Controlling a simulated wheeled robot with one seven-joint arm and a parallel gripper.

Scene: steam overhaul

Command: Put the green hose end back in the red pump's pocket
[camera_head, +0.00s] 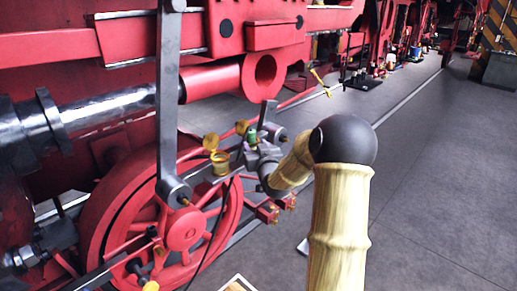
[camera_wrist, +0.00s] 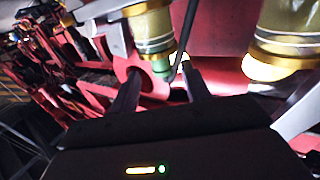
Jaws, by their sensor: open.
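A small green cylinder (camera_wrist: 161,66), probably the green hose end, shows between the fingertips of my gripper (camera_wrist: 160,76) in the wrist view. It sits just below a glass-and-brass cup, and a thin dark line runs beside it. The two fingers stand apart, and I see no grip on the green piece. In the head view a green piece (camera_head: 252,136) shows at the tip of my gripper (camera_head: 250,148), above the red wheel. I cannot clearly make out the red pump or its pocket; red parts lie behind the fingers.
Brass cups (camera_head: 220,160) stand close to my gripper on the left, and another large glass-and-brass cup (camera_wrist: 287,35) is at the right of the wrist view. The red spoked wheel (camera_head: 130,215) and a steel rod (camera_head: 170,100) crowd the left. Grey floor (camera_head: 440,180) is clear at right.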

